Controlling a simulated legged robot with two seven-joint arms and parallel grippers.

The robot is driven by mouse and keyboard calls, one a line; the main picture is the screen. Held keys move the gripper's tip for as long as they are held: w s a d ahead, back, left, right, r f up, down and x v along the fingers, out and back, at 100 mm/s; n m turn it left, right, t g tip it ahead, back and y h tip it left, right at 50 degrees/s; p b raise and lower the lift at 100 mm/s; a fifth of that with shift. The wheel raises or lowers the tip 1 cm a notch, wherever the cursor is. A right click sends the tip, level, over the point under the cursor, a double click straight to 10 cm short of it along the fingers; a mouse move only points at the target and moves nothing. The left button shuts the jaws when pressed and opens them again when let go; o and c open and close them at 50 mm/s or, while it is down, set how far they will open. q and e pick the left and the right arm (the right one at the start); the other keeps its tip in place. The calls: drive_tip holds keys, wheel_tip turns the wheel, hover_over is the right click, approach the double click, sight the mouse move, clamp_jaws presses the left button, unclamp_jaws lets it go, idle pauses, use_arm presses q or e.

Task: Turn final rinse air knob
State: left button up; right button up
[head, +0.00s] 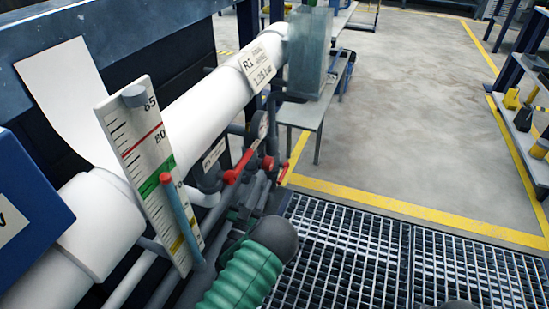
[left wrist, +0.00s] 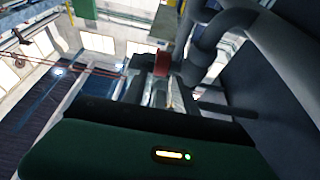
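In the left wrist view, a red cylindrical part (left wrist: 162,65) on grey pipe lies beyond my green housing. My right gripper is not seen.
A thick white pipe (head: 210,105) labelled R1 runs along the left. A marked scale board (head: 140,140) and a blue-grey rod with a red tip (head: 180,215) stand before it. Metal grating (head: 350,255) lies at right; open floor (head: 400,110) lies beyond.

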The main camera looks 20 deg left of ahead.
use_arm(q)
drive_tip(key=b+x, duration=0.5)
drive_tip(key=x, duration=0.6)
drive_tip(key=shift+w+a, duration=0.2)
drive_tip(key=shift+w, duration=0.2)
drive_tip(key=shift+f, duration=0.1)
drive_tip(key=shift+c, duration=0.2)
clamp_jaws()
